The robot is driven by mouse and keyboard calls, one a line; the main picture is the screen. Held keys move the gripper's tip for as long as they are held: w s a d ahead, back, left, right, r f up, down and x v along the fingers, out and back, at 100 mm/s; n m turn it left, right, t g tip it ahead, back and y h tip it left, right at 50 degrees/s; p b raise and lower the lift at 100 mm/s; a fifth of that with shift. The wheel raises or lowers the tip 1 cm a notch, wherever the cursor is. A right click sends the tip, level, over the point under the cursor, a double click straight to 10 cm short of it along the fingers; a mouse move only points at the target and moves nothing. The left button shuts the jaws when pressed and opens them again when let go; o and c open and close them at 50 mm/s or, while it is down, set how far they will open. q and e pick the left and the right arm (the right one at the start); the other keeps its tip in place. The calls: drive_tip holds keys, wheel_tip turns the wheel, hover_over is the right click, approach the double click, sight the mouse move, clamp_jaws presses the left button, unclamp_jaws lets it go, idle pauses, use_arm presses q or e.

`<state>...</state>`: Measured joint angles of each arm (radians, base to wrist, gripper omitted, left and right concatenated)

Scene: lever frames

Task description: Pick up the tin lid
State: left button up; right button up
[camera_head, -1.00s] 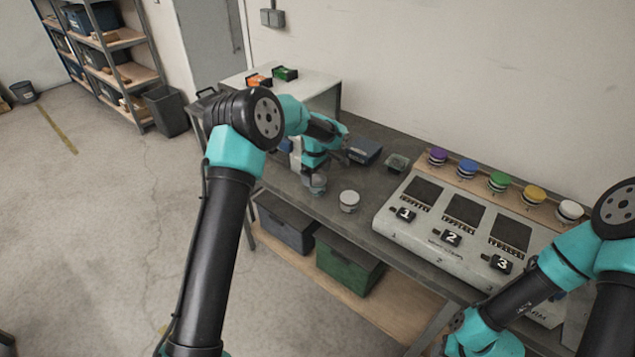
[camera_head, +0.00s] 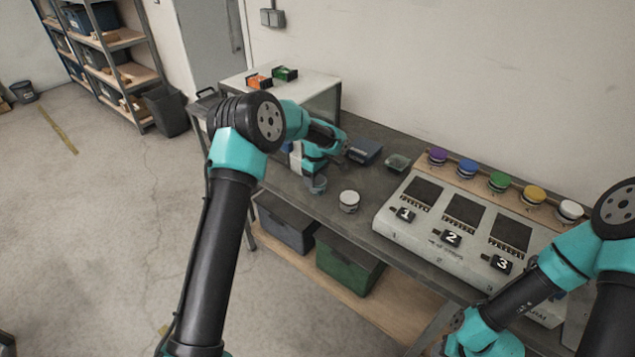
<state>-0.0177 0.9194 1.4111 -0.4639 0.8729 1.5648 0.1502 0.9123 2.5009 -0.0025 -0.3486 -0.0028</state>
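A small round tin with a pale, whitish top (camera_head: 349,199) stands on the dark workbench, left of the grey console. The pale top looks like a lid, though it is too small to be sure.
The grey console (camera_head: 440,245) with panels 1, 2 and 3 fills the bench's right part. Several coloured round knobs stand behind it on a wooden strip. Bins (camera_head: 348,265) stand on the shelf below.

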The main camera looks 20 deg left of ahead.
sight(316, 179)
use_arm(q)
drive_tip(key=c, duration=0.4)
drive_tip(key=shift+r, duration=0.45)
wheel_tip(316, 179, up, 3)
drive_tip(key=shift+f, duration=0.1)
drive_tip(key=s+d, duration=0.2)
drive_tip(key=s, duration=0.5)
drive_tip(key=s+d+r, duration=0.1)
drive_tip(key=s+d, duration=0.2)
drive_tip(key=s, duration=0.5)
drive_tip(key=shift+d+r, duration=0.15)
drive_tip(key=shift+d, duration=0.15)
